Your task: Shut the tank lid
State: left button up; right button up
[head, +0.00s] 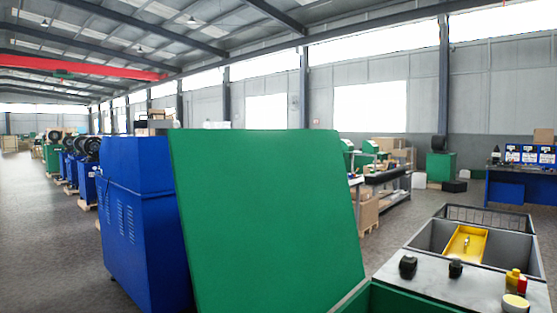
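A large flat green panel (265,220), which looks like the tank lid, stands raised and leaning slightly in the middle of the head view. Its lower edge runs out of the picture at the bottom. A green rim (395,300), which seems to be the tank, shows at the bottom just right of the panel. Most of the tank and any hinge are out of view. Neither of my grippers is in view.
A blue cabinet (145,220) stands close left of the panel. At right, a grey worktop (440,275) holds black knobs, a yellow bottle (512,278) and a red item; a yellow tray (465,244) sits in a bin behind. Open floor (45,235) lies far left.

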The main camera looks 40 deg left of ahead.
aim_at(267, 217)
jog(key=k+j, duration=0.15)
jog(key=j, duration=0.15)
jog(key=k+j+z, duration=0.1)
jog(key=j, duration=0.2)
jog(key=k+j, duration=0.1)
jog(key=j, duration=0.3)
jog(key=j+z, duration=0.1)
jog(key=j, duration=0.7)
jog(key=k+j+z, duration=0.1)
jog(key=j, duration=0.25)
jog(key=j+z, duration=0.15)
jog(key=j, duration=0.65)
jog(key=i+j, duration=0.15)
jog(key=j, duration=0.2)
jog(key=i+j+z, duration=0.1)
jog(key=j, duration=0.25)
jog(key=i+j, duration=0.2)
jog(key=j, duration=0.2)
jog(key=i+j+z, duration=0.1)
jog(key=j, duration=0.25)
jog(key=i, duration=0.05)
